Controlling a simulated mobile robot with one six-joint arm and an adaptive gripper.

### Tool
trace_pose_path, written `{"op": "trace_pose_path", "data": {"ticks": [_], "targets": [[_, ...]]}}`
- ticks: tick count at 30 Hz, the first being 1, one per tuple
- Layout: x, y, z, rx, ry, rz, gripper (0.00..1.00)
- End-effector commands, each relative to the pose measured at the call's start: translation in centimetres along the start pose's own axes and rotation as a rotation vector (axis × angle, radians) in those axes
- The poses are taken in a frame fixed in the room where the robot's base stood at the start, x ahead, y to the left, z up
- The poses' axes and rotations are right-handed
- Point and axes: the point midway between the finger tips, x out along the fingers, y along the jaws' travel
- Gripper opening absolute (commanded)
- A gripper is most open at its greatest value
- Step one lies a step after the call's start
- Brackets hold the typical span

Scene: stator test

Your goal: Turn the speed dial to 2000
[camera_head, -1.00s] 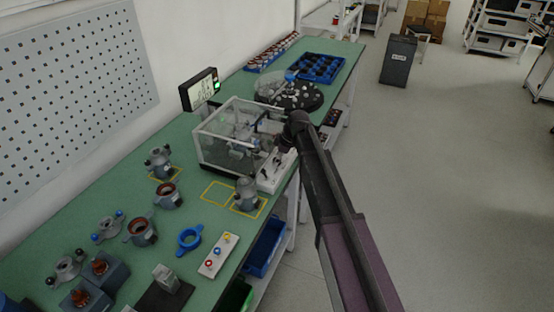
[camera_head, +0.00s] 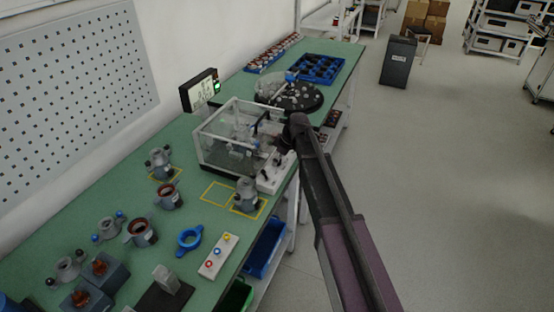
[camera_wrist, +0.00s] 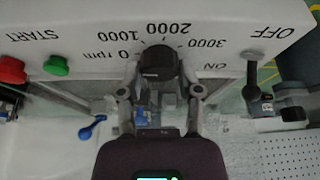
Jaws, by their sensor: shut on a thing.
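The black speed dial (camera_wrist: 158,63) sits on a white control panel (camera_wrist: 95,28), seen upside down in the wrist view. The scale around it reads 0 rpm, 1000, 2000 and 3000. My gripper (camera_wrist: 162,78) is shut on the dial, one finger on each side. The dial's pointer is not clear enough to read a setting. In the head view the panel (camera_head: 268,184) is at the bench's front edge, with my gripper (camera_head: 284,146) at its far end; the dial is hidden there.
The panel carries a red button (camera_wrist: 11,70), a green START button (camera_wrist: 56,66) and an ON/OFF switch (camera_wrist: 254,62). A clear-walled test box (camera_head: 212,148) stands behind the panel, and a display (camera_head: 199,88) beside it. A stator housing (camera_head: 247,194) stands close by.

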Motion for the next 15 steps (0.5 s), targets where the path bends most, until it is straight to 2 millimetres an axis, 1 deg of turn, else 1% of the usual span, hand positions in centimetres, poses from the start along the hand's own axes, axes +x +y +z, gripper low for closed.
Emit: {"op": "trace_pose_path", "data": {"ticks": [8,15], "targets": [[0.01,-0.14,-0.02,0.199,0.001,0.085,0.00],[0.00,-0.11,-0.01,0.409,0.002,0.172,0.00]]}}
